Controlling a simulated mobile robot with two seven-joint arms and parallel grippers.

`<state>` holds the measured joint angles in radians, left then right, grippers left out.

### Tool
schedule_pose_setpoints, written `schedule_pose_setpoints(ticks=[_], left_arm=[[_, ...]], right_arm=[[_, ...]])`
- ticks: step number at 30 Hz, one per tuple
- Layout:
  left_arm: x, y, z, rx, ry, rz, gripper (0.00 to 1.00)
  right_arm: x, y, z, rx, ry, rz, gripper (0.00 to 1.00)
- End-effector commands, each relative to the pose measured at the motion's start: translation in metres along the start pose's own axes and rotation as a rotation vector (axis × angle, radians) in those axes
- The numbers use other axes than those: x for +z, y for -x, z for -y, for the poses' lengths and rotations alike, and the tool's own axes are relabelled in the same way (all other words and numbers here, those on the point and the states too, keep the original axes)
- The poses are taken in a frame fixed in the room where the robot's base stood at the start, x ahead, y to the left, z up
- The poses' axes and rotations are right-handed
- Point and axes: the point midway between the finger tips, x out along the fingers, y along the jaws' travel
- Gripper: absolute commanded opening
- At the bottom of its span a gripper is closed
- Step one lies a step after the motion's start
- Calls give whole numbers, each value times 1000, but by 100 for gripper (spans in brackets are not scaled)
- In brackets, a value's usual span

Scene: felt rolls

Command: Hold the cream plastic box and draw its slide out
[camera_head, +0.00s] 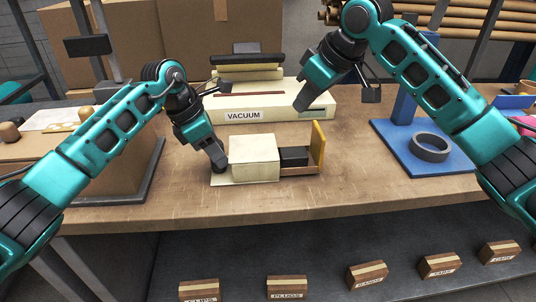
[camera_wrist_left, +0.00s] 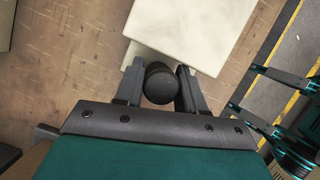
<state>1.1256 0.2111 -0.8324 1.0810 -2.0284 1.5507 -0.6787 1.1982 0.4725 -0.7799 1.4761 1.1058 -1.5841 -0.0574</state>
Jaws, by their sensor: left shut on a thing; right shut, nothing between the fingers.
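The cream plastic box (camera_head: 254,158) sits near the table's front edge in the head view. Its pale top also shows in the wrist view (camera_wrist_left: 200,30). My left gripper (camera_head: 220,164) is at the box's left end, shut on a round dark knob (camera_wrist_left: 161,84) beside the box. A wooden slide (camera_head: 318,150) with an upright end plate sticks out of the box's right side, with a dark block (camera_head: 293,156) on it. My right gripper (camera_head: 303,102) is shut and empty, raised above the table to the upper right of the slide, apart from it.
A cream machine labelled VACUUM (camera_head: 285,108) stands behind the box. A blue stand with a dark ring (camera_head: 430,147) is at the right. Several labelled blocks (camera_head: 287,287) are below the table's front edge. Bare tabletop lies around the slide.

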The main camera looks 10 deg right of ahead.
Motion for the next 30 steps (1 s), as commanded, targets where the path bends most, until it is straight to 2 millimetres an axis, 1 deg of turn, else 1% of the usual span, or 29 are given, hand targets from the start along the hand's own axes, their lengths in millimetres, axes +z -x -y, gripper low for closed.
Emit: schedule_pose_setpoints(ticks=[6, 7, 16, 21, 30], left_arm=[[-1, -1, 0, -1, 2, -3, 0], [-1, -1, 0, -1, 2, -3, 40], [-1, 0, 0, 0, 1, -1, 69], [0, 0, 0, 0, 0, 0, 69], [0, 0, 0, 0, 0, 0, 98]], right_arm=[[0, 0, 0, 0, 0, 0, 0], [0, 0, 0, 0, 0, 0, 0], [0, 0, 0, 0, 0, 0, 0], [0, 0, 0, 0, 0, 0, 0], [0, 0, 0, 0, 0, 0, 0]])
